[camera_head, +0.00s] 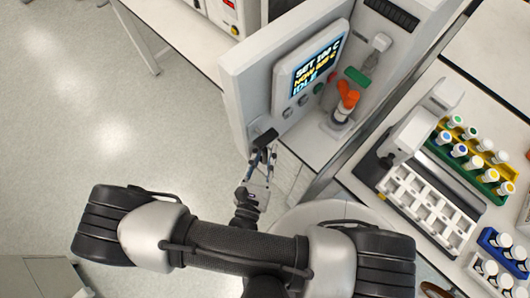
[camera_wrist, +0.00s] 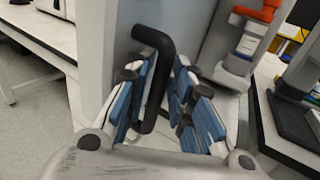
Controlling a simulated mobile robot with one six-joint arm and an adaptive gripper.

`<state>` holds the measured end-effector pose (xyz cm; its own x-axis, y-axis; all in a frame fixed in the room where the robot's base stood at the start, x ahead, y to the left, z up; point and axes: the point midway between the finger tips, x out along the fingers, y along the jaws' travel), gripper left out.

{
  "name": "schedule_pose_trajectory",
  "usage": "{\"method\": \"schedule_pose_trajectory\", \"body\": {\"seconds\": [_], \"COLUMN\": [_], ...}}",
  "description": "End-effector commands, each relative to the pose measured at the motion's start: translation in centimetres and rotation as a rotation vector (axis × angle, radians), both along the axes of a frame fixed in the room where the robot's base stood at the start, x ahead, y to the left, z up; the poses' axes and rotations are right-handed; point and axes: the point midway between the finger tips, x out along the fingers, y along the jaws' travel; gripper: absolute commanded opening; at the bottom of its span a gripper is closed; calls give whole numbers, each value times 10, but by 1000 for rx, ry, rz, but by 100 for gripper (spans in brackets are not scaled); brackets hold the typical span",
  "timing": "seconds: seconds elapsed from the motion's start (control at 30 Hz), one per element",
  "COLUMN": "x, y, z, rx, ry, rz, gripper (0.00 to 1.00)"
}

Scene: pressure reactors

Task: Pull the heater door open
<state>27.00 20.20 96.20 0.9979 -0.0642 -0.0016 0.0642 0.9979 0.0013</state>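The heater is a pale grey upright unit with a lit screen (camera_head: 310,62) on its face. Its black bent handle (camera_head: 264,137) sits low at the near end of that face. In the wrist view the handle (camera_wrist: 158,75) stands out from the grey panel (camera_wrist: 115,45) and runs down between my fingers. My gripper (camera_head: 265,160) is at the handle with its blue-padded fingers on either side of it. In the wrist view my gripper (camera_wrist: 155,95) looks open around the handle, with a gap on the right side. The door's seam is not clear.
An orange-topped vessel (camera_head: 346,100) stands on a base right of the screen. A bench on the right carries a white rack (camera_head: 428,205), a vial tray (camera_head: 470,150) and blue vial holders (camera_head: 503,250). The floor (camera_head: 110,120) to the left is clear.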

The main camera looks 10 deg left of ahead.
Motion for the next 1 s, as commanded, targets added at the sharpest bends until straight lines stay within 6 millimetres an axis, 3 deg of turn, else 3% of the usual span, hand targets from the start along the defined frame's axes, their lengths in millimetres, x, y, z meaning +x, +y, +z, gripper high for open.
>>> {"method": "schedule_pose_trajectory", "body": {"seconds": [0.27, 0.7, 1.0], "x": [-10, -86, -118], "y": [1, 7, 8], "z": [0, 0, 0], "rx": [-3, 2, 1], "ry": [0, 1, 1], "rz": [2, 7, 2], "gripper": [21, 21, 21]}}
